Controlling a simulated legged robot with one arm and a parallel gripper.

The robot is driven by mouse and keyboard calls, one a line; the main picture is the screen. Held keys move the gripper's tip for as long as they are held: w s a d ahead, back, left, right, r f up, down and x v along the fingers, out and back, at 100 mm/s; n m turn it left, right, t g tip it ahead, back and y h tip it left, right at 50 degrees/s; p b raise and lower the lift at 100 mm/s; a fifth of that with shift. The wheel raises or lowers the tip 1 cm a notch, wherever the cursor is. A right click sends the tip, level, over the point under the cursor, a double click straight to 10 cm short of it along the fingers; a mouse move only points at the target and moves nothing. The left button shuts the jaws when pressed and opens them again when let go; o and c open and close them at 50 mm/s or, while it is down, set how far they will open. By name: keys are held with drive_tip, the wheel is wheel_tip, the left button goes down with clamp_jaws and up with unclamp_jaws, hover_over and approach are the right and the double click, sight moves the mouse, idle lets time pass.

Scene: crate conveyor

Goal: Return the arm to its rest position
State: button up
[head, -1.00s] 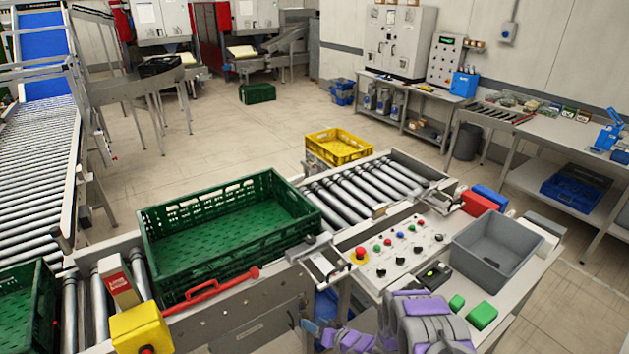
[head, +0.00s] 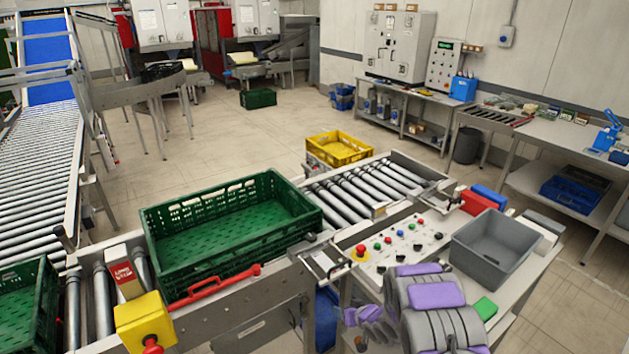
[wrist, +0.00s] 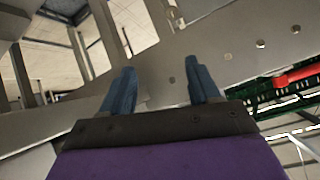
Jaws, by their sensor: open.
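My gripper (wrist: 160,85) shows in the wrist view with two blue fingers apart and nothing between them. Grey metal framework lies beyond the fingers. In the head view my purple and grey arm (head: 430,300) is folded at the bottom right of centre, in front of the control table. The fingers cannot be made out clearly there.
A green crate (head: 165,248) sits on the roller conveyor, with a red handle (head: 210,287) at its near side. The control panel (head: 398,240), grey bin (head: 490,262) and a green block (head: 485,308) are close to my arm. A yellow crate (head: 340,158) stands behind.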

drive_tip(key=d+r+h+b, duration=0.1)
drive_tip(key=d+r+h, duration=0.2)
drive_tip(key=d+r, duration=0.3)
drive_tip(key=s+d+r+m+g+h+b, duration=0.1)
drive_tip(key=s+d+r+g+h+b, duration=0.1)
drive_tip(key=s+d+r, duration=0.35)
drive_tip(key=s+d+r+m+g+h+b, duration=0.1)
drive_tip(key=s+d+r+m+g+h, duration=0.15)
drive_tip(key=s+r, duration=0.6)
drive_tip(key=s+a+r+g+b, duration=0.1)
drive_tip(key=s+a+r+g, duration=0.1)
drive_tip(key=s, duration=1)
drive_tip(key=s+a+r+g+y+b, duration=0.1)
drive_tip(key=s+a, duration=0.4)
drive_tip(key=s, duration=0.7)
drive_tip(key=s+a+r+g+y+b, duration=0.1)
drive_tip(key=s+r, duration=0.4)
drive_tip(key=s, duration=0.7)
drive_tip(key=shift+s+a+n+g+b, duration=0.15)
drive_tip(key=shift+a+n+g+b, duration=0.35)
drive_tip(key=shift+a+g, duration=0.7)
